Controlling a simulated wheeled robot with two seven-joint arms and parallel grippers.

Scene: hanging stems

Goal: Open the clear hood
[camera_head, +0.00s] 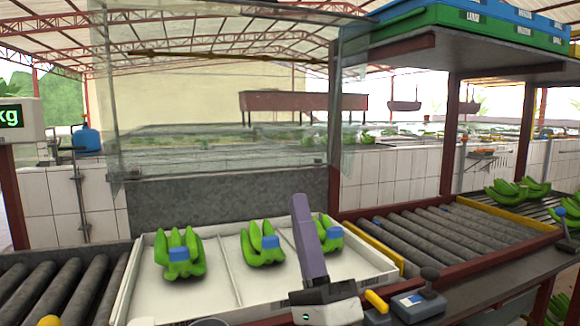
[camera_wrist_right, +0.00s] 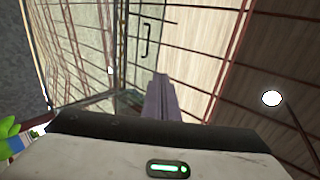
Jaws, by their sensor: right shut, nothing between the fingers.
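The clear hood (camera_head: 220,160) stands behind the white tray in the head view, its see-through panels rising toward the roof. Its lower front edge is above the tray's far side. Through the glass I cannot tell how far it is open. In the right wrist view, clear panes (camera_wrist_right: 85,60) show beyond my fingers, with a dark handle-shaped bar (camera_wrist_right: 147,40) above them. My right gripper (camera_head: 302,205) points up in front of the hood, over the tray's right part. Its fingers (camera_wrist_right: 160,95) are shut and empty, apart from the handle-shaped bar.
The white tray (camera_head: 232,270) holds green banana clusters (camera_head: 180,255) with blue bands. Rollers lie left (camera_head: 60,285) and right (camera_head: 450,235) of it. A shelf (camera_head: 450,50) with a green crate (camera_head: 455,22) overhangs the right. A control box with a lever (camera_head: 418,300) stands front right.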

